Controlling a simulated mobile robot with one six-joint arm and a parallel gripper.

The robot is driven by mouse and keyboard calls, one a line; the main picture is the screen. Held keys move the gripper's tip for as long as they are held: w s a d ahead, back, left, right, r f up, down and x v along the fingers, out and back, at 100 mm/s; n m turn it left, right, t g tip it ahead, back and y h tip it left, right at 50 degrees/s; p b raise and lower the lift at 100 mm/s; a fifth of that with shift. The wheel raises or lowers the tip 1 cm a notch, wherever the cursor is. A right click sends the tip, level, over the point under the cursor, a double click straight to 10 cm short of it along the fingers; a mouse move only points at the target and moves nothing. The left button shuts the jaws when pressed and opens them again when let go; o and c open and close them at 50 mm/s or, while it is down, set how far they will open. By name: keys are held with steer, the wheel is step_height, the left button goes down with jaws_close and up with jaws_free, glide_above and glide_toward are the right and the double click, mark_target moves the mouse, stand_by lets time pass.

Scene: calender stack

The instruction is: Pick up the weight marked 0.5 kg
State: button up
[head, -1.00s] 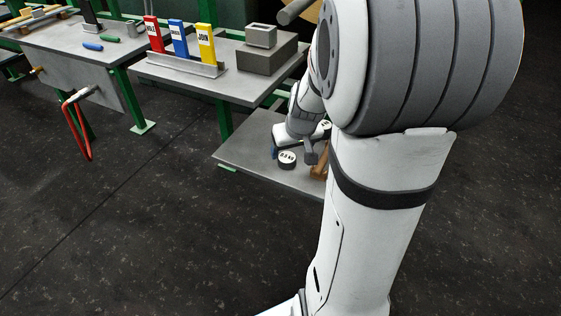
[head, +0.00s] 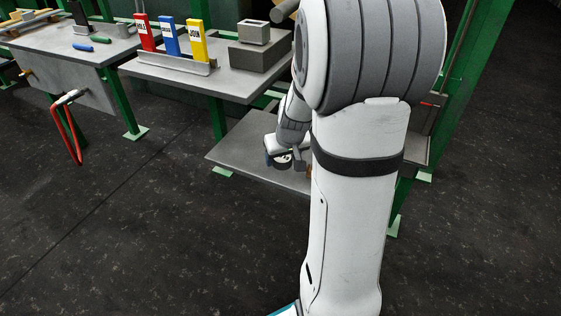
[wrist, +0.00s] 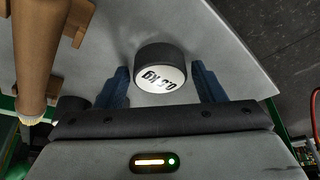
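The weight marked 0.5 kg (wrist: 160,68) is a short dark cylinder with a white label, which reads upside down in the wrist view. It sits on the grey lower shelf (wrist: 215,42). My gripper (wrist: 161,84) is open, with one blue finger on each side of the weight and narrow gaps showing. In the head view my gripper (head: 279,161) is low over the shelf, and the weight (head: 284,159) is partly hidden by it. Whether the fingers reach down past the weight's top is hard to tell.
A brown wooden roller on blocks (wrist: 38,45) lies left of the weight in the wrist view. Another dark round thing (wrist: 74,103) is partly hidden near the left finger. Above is a bench top (head: 190,84) with red, blue and yellow upright holders and a grey block (head: 262,52).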

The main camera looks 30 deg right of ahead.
steer(key=c, duration=1.1)
steer(key=shift+r, duration=0.1)
